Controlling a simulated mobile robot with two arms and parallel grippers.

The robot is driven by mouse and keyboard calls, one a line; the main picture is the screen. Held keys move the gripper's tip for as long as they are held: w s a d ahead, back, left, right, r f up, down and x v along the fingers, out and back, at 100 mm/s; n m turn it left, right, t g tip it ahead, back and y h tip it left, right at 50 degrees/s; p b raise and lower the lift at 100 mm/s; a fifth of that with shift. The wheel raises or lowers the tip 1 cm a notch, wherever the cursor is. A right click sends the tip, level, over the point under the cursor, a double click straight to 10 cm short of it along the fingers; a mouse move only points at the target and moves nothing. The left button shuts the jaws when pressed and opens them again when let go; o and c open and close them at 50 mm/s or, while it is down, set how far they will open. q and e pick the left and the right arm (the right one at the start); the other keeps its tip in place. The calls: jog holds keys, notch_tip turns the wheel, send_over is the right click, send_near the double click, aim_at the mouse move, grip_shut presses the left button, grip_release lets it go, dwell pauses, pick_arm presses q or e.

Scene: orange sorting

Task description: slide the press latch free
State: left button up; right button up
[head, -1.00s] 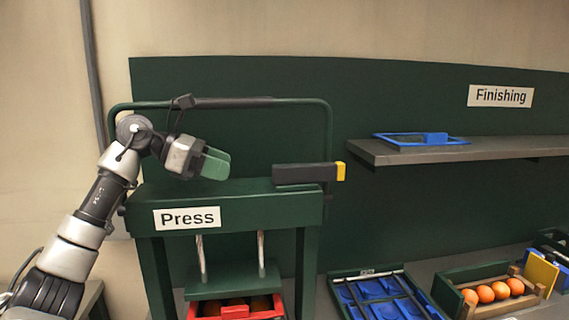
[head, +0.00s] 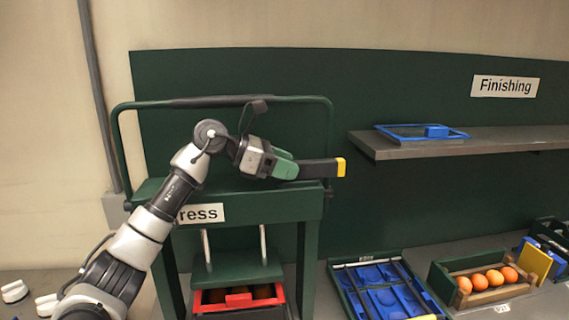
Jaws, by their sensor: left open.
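The press (head: 308,230) is a green frame with a sign reading "Press", now partly covered by my left arm. The latch (head: 318,169) is a dark bar with a yellow end (head: 341,167), lying on the press's top beam. My left gripper (head: 288,168) has green fingers and is open at the latch's left end. The fingers overlap that end in the picture; whether they touch it I cannot tell. My right gripper is not in view.
A red crate (head: 280,297) sits under the press plate. A blue-lined tray (head: 340,290) and a wooden-sided crate (head: 440,280) of oranges (head: 494,277) stand to the right. A grey shelf (head: 400,151) under the "Finishing" sign holds a blue frame (head: 398,132). A handle bar arches behind the press.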

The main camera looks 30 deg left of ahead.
pick_arm(q)
grip_shut()
jog(key=s+a+b, duration=0.1)
jog(key=a, duration=0.1)
jog(key=s+a+b, duration=0.1)
jog(key=s+a, duration=0.1)
jog(key=shift+s+a, duration=0.1)
jog(key=shift+s, duration=0.05)
jog(key=shift+c, duration=1.8)
grip_release()
jog(key=o, duration=0.4)
jog(key=shift+a, duration=0.15)
jog(key=shift+c, duration=0.2)
